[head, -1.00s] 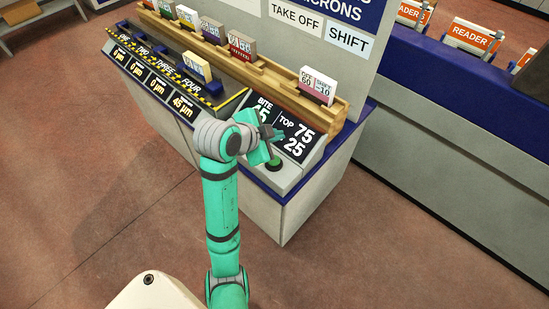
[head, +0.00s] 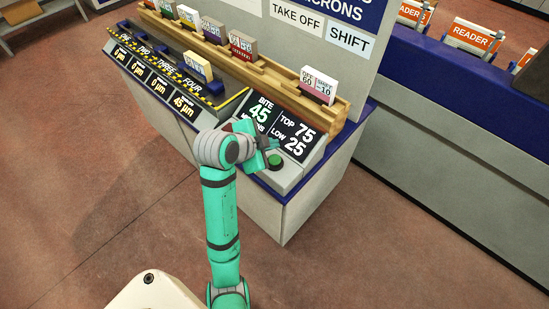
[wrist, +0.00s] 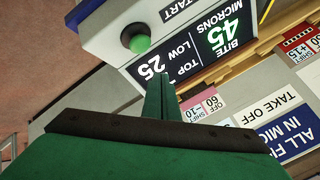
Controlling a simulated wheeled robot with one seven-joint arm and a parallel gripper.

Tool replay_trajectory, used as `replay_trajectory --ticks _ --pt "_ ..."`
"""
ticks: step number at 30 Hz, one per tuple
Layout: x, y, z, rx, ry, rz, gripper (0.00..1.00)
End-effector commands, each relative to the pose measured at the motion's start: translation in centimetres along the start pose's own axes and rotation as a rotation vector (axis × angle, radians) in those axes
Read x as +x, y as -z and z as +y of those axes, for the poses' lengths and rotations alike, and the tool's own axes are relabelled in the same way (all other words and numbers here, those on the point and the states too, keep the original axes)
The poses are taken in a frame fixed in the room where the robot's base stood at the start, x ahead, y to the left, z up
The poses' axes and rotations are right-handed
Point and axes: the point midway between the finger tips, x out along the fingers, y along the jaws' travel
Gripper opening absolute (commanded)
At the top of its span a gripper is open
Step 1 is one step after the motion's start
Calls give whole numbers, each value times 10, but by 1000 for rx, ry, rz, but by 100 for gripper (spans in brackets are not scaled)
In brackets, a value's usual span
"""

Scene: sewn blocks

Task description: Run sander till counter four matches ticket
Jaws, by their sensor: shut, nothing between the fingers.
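My gripper (head: 273,148) is shut and empty. In the head view it is by the green button (head: 275,160), which is on the sloped console. In the wrist view the button (wrist: 138,40), beside the word START, is clear of my fingertips (wrist: 163,90). Counter four (head: 186,106) reads 45 µm; the other three counters read 0 µm. The console display (head: 283,128) reads BITE 45 microns, TOP 75, LOW 25. A white and pink ticket (head: 318,83) reading OFF 60, SHIFT -10 stands in the wooden rail above the display.
Several coloured cards, including a dark red one (head: 243,45), stand farther left along the wooden rail (head: 275,85). A pale yellow block (head: 198,67) stands near lane four. A blue-topped counter (head: 470,85) with orange READER signs is at the right. The floor between is clear.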

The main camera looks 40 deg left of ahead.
Motion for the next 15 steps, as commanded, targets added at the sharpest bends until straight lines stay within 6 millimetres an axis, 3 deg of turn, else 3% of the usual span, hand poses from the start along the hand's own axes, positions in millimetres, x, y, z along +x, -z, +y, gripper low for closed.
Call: replay_trajectory --ticks 6,15 --pt "18 -12 14 -3 -1 1 0" --pt "29 -23 21 -2 3 -1 0"
